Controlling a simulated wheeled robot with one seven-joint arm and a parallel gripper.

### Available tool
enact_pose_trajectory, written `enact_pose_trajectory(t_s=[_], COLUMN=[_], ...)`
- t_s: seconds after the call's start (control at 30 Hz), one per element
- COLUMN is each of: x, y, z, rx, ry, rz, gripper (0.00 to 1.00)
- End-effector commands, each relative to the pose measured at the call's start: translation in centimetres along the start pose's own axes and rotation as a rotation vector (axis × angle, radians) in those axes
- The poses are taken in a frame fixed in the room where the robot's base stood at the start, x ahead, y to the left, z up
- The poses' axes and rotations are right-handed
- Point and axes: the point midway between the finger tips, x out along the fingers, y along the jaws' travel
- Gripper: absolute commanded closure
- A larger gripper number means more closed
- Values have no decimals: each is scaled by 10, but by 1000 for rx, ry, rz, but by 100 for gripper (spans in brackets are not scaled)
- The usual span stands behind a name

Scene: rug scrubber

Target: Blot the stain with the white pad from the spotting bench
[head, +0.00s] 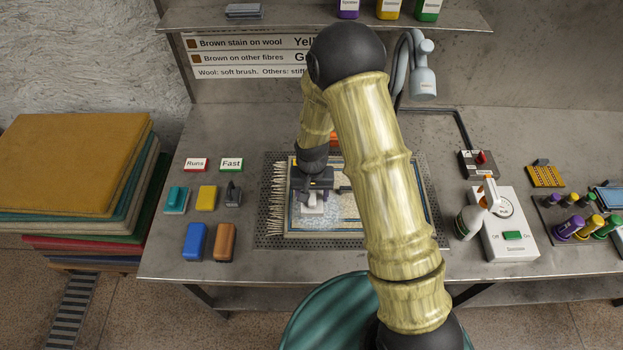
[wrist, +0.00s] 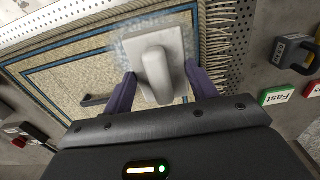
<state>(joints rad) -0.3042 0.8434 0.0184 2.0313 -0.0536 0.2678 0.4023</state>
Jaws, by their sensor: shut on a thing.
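The white pad (head: 312,208) is under my gripper (head: 313,190) on the rug (head: 330,222). In the wrist view the white pad (wrist: 172,38) has a raised rounded handle, and the two purple fingers of my gripper (wrist: 160,84) are shut on that handle. The pad lies flat over the rug near its fringed edge; I cannot tell whether it presses on the pile. A pale blue-grey speckled patch (wrist: 128,46) shows on the rug beside the pad. No other stain is clear; the pad and my arm hide part of the rug.
The rug lies on a perforated plate (head: 268,226) on the metal bench. Left are Runs (head: 196,164) and Fast (head: 231,164) signs and several coloured blocks and brushes. Right are a white switch unit (head: 512,238), a spray bottle (head: 468,220) and small bottles. A shelf (head: 280,18) crosses above.

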Motion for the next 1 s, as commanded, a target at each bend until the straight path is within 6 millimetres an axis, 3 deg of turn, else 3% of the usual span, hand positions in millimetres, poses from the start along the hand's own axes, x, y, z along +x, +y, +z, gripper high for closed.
enact_pose_trajectory(t_s=[0.57, 1.0], x=[5, 47], y=[0, 0], z=[0, 0], rx=[0, 0], ry=[0, 0], rz=[0, 0], gripper=[63, 63])
